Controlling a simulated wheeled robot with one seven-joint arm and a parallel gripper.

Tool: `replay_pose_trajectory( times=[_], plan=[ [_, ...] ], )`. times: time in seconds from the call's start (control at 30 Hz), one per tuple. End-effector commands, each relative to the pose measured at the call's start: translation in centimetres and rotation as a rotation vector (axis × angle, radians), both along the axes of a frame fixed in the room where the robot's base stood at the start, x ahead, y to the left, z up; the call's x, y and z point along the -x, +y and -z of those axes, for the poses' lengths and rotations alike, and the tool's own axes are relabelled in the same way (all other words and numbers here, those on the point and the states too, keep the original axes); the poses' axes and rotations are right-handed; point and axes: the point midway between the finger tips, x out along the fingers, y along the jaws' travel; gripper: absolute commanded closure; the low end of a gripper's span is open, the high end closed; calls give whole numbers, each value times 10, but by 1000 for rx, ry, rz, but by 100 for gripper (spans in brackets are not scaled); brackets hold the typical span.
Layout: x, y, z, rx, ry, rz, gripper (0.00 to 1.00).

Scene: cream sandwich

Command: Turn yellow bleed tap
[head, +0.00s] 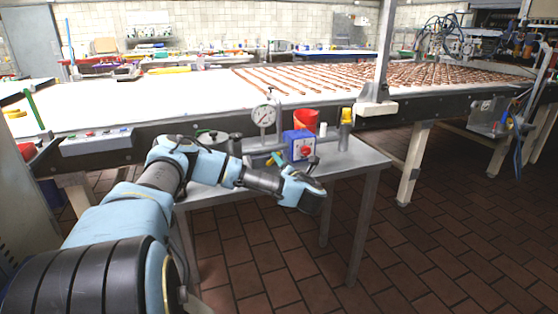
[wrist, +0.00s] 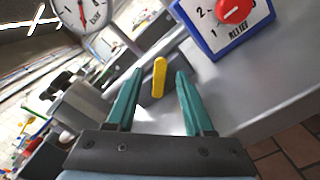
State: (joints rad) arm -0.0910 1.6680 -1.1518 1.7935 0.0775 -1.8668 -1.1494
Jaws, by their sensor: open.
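The yellow bleed tap (wrist: 159,77) is a small upright lever in the wrist view. It stands on a grey mount between the pressure gauge (wrist: 82,12) and the blue relief box (wrist: 228,22). My gripper (wrist: 159,74) is open, with one teal finger on each side of the tap and visible gaps to it. Whether the fingertips reach the tap in depth, I cannot tell. In the head view my arm reaches over the small grey table, and the tap is too small there to make out clearly.
The gauge (head: 264,116) and the relief box (head: 299,146) with its red knob stand on the small grey table (head: 350,158). A long conveyor (head: 180,92) runs behind; tiled floor is free at right.

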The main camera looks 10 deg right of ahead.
Motion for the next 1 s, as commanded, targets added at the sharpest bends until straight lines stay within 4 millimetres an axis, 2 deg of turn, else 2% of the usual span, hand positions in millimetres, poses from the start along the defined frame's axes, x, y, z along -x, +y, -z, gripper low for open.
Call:
replay_pose_trajectory(
  times=[0.2, 0.5, 1.0],
  plan=[
    [-19, 2, -1, -1, 0, 0, 48],
    [-21, 3, 0, -1, 1, 1, 48],
    [-21, 3, 0, -1, 0, 1, 100]
  ],
)
